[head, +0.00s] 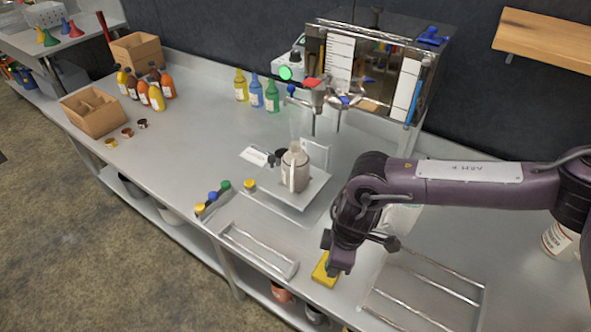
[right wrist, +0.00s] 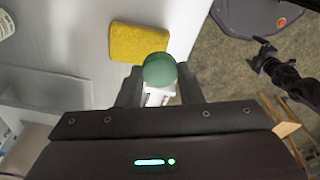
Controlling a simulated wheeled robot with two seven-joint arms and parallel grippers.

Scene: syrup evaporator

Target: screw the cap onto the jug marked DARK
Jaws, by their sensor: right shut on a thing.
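My right gripper (head: 335,268) reaches down at the front edge of the counter, beside a yellow sponge (head: 322,272). In the right wrist view its fingers (right wrist: 160,95) are shut on a green round-topped piece (right wrist: 159,70) with a white part below it; I cannot tell whether this is a cap. A jug (head: 295,172) with a pale handle and brownish body stands upright on a square plate under the spout. Its marking is not readable. Yellow (head: 249,184), green (head: 224,184) and blue (head: 212,195) caps lie left of it.
A metal evaporator (head: 385,75) stands at the back. A labelled white container (head: 558,240) stands at far right. Coloured bottles (head: 255,92) and wooden crates (head: 92,110) are on the left.

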